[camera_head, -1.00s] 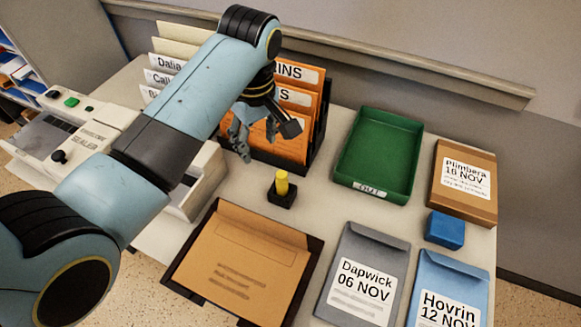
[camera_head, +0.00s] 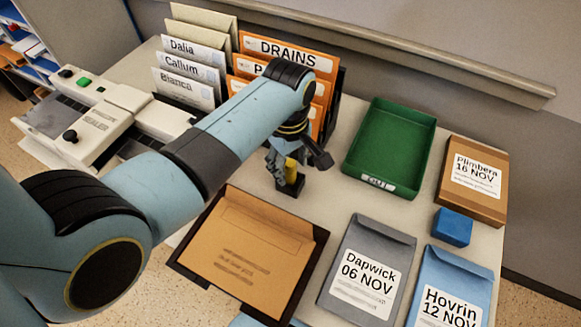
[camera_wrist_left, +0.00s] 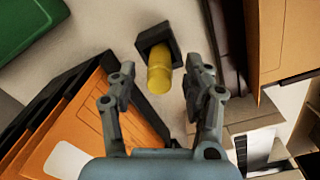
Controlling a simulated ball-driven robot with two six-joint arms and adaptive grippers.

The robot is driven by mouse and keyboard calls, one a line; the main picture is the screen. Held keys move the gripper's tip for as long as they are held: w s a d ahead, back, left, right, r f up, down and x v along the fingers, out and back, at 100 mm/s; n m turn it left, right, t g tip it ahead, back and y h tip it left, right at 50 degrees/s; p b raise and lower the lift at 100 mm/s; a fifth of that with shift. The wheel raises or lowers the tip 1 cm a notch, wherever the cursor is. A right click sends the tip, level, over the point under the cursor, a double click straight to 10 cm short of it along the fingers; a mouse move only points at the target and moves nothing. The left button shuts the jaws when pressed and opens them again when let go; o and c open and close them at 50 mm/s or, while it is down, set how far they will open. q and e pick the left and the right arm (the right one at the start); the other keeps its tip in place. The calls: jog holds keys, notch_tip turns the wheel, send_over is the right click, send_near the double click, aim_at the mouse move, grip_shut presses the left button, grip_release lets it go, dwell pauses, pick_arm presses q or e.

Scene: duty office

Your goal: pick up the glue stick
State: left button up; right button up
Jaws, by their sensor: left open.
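The glue stick (camera_head: 291,168) is a short yellow cylinder standing in a small black holder (camera_head: 291,187) on the desk. In the left wrist view the glue stick (camera_wrist_left: 160,74) rises from its holder (camera_wrist_left: 157,41) ahead of the open fingers. My left gripper (camera_head: 282,170) is at the glue stick in the head view and partly hides it. In the left wrist view my left gripper (camera_wrist_left: 155,88) is open, with its fingers apart on either side of the stick's near end, and neither seems to touch it. My right gripper does not show.
An orange divider rack (camera_head: 285,55) with upright folders stands behind the arm. A green OUT tray (camera_head: 392,150) is to the right. A brown envelope on a dark tray (camera_head: 183,262) lies in front. A blue block (camera_head: 452,227) and labelled envelopes (camera_head: 365,270) are further right.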

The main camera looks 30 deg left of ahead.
pick_arm(q)
grip_shut()
dwell(0.3)
jog(key=shift+r, duration=0.15)
